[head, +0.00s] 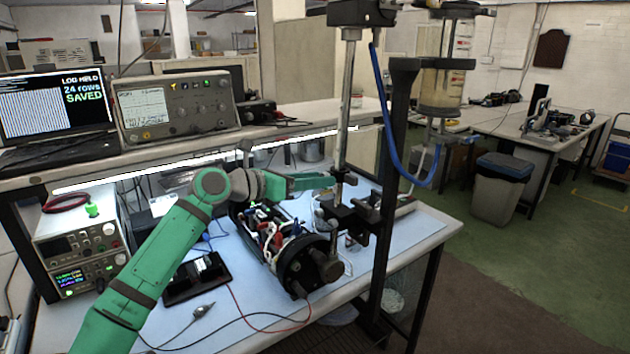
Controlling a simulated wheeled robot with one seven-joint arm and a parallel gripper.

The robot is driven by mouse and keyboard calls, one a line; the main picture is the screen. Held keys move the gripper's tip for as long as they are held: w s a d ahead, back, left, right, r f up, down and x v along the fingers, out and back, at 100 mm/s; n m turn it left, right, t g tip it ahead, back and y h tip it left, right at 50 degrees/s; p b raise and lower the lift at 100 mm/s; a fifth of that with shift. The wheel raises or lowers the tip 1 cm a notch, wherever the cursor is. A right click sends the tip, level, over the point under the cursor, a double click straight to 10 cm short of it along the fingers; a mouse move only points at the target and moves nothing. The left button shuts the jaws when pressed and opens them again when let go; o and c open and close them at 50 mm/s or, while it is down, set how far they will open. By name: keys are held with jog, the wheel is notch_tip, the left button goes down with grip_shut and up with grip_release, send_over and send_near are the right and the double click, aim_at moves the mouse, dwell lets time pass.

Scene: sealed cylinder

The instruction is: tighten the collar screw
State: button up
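My green arm reaches in from the lower left, and my gripper (328,182) is at the vertical metal rod (346,110) of the stand. Its fingertips are small and overlap the rod area, so I cannot tell whether they are open or shut, or touch anything. A small dark collar (344,177) seems to sit on the rod beside the fingertips. Its screw is too small or hidden to make out. A dark clamp block (350,218) is lower on the rod. A clear cylinder (442,82) with yellowish contents hangs at the upper right.
A blue hose (388,120) loops down between the rod and cylinder. A black open-framed device (290,250) with wires lies below my gripper. A black tablet-like device (196,279) and cables lie on the blue mat (405,232). A black post (391,200) stands right.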

jog(key=v, duration=1.1)
jog(key=shift+d, duration=0.2)
